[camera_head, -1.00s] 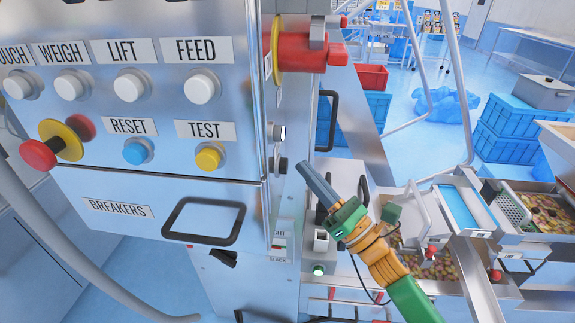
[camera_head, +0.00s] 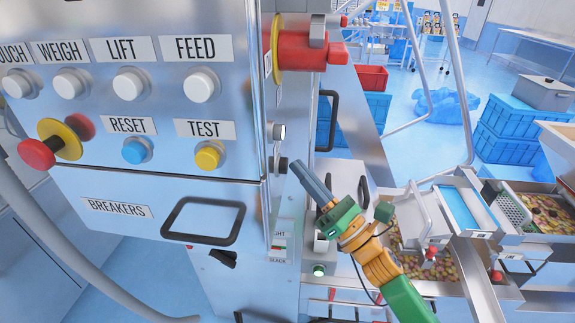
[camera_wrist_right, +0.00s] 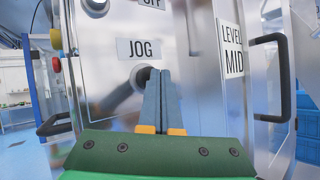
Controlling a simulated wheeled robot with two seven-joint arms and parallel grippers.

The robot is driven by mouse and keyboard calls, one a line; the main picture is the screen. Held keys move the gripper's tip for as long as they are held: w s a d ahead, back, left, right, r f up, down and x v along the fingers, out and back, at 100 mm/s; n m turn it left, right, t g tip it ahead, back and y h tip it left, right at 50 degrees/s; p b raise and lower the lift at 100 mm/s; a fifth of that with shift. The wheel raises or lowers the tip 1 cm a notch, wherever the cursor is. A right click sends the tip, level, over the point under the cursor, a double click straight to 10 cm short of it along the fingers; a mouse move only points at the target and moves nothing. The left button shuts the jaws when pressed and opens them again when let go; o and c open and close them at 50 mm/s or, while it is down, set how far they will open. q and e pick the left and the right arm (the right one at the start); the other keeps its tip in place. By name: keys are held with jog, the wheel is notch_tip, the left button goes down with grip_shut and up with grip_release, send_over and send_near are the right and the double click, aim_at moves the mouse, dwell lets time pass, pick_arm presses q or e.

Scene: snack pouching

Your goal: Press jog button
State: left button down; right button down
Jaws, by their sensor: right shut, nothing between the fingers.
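The JOG label (camera_wrist_right: 138,49) is on a metal panel in the right wrist view. The dark round jog button (camera_wrist_right: 136,77) sits just below it, partly hidden behind my fingers. In the head view the button (camera_head: 283,165) shows as a dark knob on the cabinet's side face. My right gripper (camera_head: 297,166) is shut and empty, its fingertips right by the button. In the wrist view the right fingertips (camera_wrist_right: 160,72) overlap the button's right part. I cannot tell whether they touch it. My left gripper is not in view.
The control cabinet carries a FEED button (camera_head: 202,86), a yellow TEST button (camera_head: 209,156) and a blue RESET button (camera_head: 137,151). A red switch handle (camera_head: 310,52) juts out above. A black handle (camera_wrist_right: 271,80) is to the right of the panel.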

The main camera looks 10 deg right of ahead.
jog(key=shift+w+a, duration=0.1)
jog(key=shift+a, duration=0.2)
dwell(0.4)
jog(key=shift+s+d, duration=0.25)
jog(key=shift+d, duration=0.55)
jog(key=shift+d+b, duration=0.1)
jog(key=shift+b, duration=0.2)
jog(key=d, duration=0.2)
jog(key=s+d+b, duration=0.1)
jog(key=d, duration=0.1)
jog(key=shift+s+d, duration=0.2)
jog(key=shift+d, duration=0.1)
